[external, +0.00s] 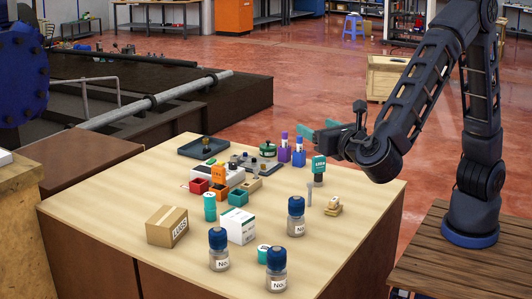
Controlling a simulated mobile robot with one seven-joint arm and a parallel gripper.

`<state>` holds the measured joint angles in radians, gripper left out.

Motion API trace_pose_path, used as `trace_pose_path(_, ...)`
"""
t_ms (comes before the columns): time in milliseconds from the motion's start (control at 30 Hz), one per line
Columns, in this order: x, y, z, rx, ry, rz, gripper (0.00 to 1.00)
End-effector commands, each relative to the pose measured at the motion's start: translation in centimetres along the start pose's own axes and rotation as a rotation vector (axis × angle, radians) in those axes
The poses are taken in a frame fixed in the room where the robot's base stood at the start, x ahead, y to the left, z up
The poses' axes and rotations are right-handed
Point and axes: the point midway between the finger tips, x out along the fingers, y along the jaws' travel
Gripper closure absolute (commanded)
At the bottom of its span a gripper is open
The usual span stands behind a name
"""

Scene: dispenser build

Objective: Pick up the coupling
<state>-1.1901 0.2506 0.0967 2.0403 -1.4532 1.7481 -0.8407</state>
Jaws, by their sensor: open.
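I cannot tell for certain which item is the coupling; the small parts on the table (110,205) are tiny in this single view. A small brass-coloured part (206,141) stands in the dark tray (190,152) at the table's back left. A grey fixture plate (243,160) with small dark and metal parts lies right of that tray. My gripper (318,134), with teal fingers, is open above the table's back right.
A white device with an orange part (218,174), red bin (199,186) and teal bin (238,197) crowd the middle. A carton (167,226), white box (239,228) and blue-capped jars (296,217) stand in front. The table's left side is clear.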

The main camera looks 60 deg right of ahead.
Motion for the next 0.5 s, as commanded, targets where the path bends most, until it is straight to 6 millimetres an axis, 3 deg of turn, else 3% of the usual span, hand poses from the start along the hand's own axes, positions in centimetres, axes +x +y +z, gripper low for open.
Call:
trace_pose_path(33,0.4,-0.2,-2.1,-0.009,0.001,-0.008,0.35)
trace_pose_path(267,0.4,-0.3,-9.3,-0.008,0.004,-0.009,0.35)
trace_pose_path(500,0.4,-0.3,-17.9,-0.008,0.004,-0.010,0.35)
